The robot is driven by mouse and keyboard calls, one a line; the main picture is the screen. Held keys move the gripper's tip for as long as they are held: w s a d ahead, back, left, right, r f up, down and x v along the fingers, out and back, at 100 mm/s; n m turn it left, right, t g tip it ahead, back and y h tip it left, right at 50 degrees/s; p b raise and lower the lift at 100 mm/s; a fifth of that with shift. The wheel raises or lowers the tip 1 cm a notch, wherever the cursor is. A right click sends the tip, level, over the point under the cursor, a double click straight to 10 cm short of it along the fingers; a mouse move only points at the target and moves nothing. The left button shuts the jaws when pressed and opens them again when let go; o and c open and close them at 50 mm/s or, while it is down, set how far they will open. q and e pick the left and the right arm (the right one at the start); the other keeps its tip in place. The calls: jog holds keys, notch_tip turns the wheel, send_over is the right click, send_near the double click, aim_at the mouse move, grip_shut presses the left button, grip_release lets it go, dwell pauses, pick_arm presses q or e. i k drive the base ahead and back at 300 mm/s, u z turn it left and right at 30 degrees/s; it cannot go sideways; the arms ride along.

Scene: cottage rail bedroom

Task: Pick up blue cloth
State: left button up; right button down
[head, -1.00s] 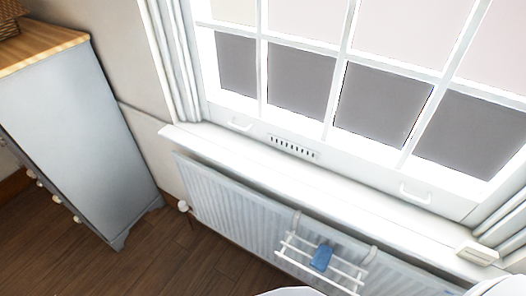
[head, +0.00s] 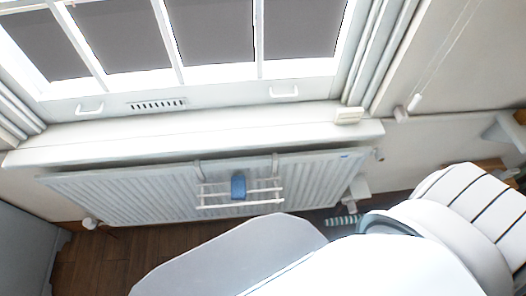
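The blue cloth (head: 238,187) hangs folded over a white wire rack (head: 262,201). The rack hooks over the top of the white radiator (head: 110,194) under the window. The cloth is small and sits near the middle of the rack. Neither gripper shows in the head view, and nothing of mine is seen touching the cloth.
A white window sill (head: 200,132) juts out above the radiator. A large white rounded shape fills the bottom right and may be part of my own body. A grey cabinet (head: 24,255) stands at the lower left. Dark wooden floor (head: 130,255) is clear below the radiator.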

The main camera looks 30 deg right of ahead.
aim_at(238, 191)
jog(key=u, duration=1.65)
jog(key=k, duration=1.3)
jog(key=z, duration=2.45)
